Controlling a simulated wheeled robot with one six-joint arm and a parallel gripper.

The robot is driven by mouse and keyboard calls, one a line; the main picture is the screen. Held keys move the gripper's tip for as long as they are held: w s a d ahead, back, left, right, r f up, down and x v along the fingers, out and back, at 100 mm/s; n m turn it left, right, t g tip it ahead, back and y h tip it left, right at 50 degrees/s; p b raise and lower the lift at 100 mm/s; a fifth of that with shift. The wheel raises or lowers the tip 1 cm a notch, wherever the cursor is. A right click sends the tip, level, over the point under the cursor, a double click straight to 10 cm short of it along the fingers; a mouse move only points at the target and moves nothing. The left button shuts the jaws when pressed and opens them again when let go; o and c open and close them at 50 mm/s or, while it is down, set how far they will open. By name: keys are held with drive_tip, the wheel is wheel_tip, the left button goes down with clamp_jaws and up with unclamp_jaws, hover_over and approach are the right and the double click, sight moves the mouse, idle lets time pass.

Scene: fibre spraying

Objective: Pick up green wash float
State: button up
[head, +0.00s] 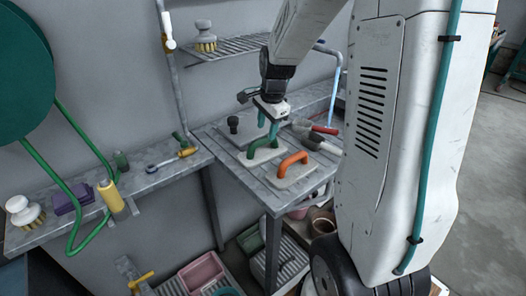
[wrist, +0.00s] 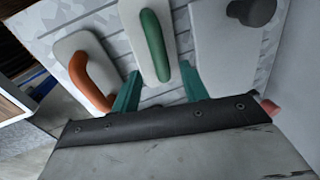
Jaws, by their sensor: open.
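The green wash float (head: 253,158) lies on the grey slatted table, a pale flat plate with an upright green handle. In the wrist view its green handle (wrist: 152,45) runs lengthwise over the pale plate. My gripper (head: 267,125) is over the float, pointing down, with its teal fingers close to the handle. In the wrist view the gripper (wrist: 160,88) is open, one finger to each side of the handle's near end. Nothing is held. Whether a finger touches the float cannot be told.
An orange-handled float (head: 294,168) lies close to the right of the green one. A dark-knobbed tool (head: 233,124) stands behind it. Trowels with red and dark handles (head: 318,143) lie at the right. A wall shelf (head: 225,48) with a brush (head: 205,38) is above.

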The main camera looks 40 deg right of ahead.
sight(264, 138)
drive_tip(key=f, duration=0.3)
drive_tip(key=w+f, duration=0.1)
drive_tip(key=f, duration=0.2)
drive_tip(key=shift+w+f, duration=0.1)
drive_tip(key=shift+w, duration=0.05)
clamp_jaws()
